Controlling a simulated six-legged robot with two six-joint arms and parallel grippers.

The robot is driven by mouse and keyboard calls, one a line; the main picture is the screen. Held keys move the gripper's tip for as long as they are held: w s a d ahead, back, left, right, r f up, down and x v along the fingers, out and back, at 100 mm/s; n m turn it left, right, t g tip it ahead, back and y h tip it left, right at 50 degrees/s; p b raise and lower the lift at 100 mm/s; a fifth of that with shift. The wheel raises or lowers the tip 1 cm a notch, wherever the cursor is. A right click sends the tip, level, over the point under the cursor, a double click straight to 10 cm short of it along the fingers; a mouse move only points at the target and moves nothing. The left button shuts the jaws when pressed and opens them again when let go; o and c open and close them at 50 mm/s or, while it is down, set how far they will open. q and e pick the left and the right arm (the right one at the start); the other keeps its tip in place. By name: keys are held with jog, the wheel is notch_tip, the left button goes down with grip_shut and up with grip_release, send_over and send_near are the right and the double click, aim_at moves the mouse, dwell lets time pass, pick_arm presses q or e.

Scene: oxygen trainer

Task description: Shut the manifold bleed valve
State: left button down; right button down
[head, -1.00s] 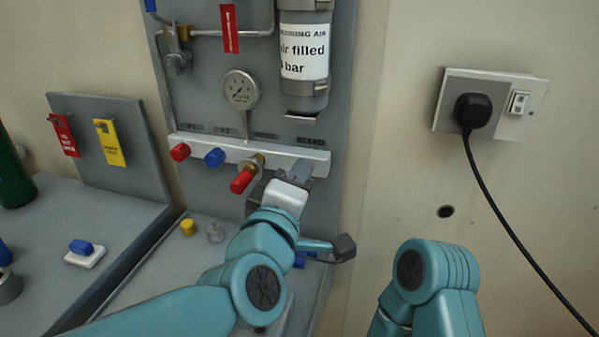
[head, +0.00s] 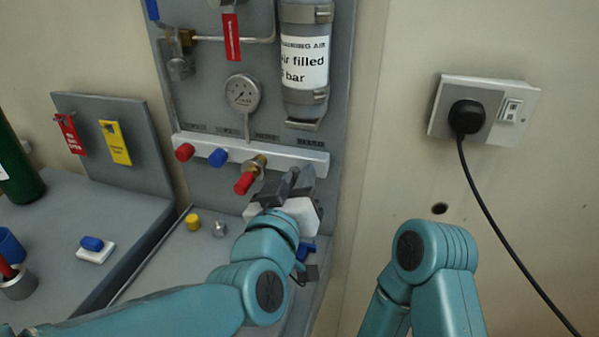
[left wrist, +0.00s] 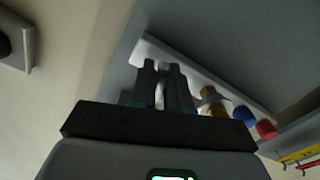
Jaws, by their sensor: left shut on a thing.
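The white manifold bar (head: 225,152) runs across the grey panel. The bleed valve is at its right end under the last label, mostly hidden behind my left gripper (head: 296,180). That gripper is shut at the bar's right end, on what appears to be the bleed valve's handle; the handle itself cannot be made out. In the left wrist view, my left gripper's fingers (left wrist: 165,84) are close together against the bar (left wrist: 192,68), with a pale piece between them. My right gripper is out of view.
Left along the bar are a brass fitting with a red cap (head: 245,183), a blue knob (head: 218,157) and a red knob (head: 184,152). A gauge (head: 241,93) and an air cylinder (head: 304,62) are above. A black plug (head: 467,117) and its cord are at right.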

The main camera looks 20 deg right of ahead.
pick_arm(q)
jog(key=shift+w+a+r+m+p, duration=0.1)
jog(key=shift+r+m+p, duration=0.15)
jog(key=shift+m, duration=0.7)
jog(key=shift+r+m+p, duration=0.1)
jog(key=shift+m+p, duration=0.25)
jog(key=shift+m, duration=0.9)
jog(key=c, duration=1.2)
grip_release()
jog(key=shift+f, duration=0.1)
jog(key=shift+f, duration=0.2)
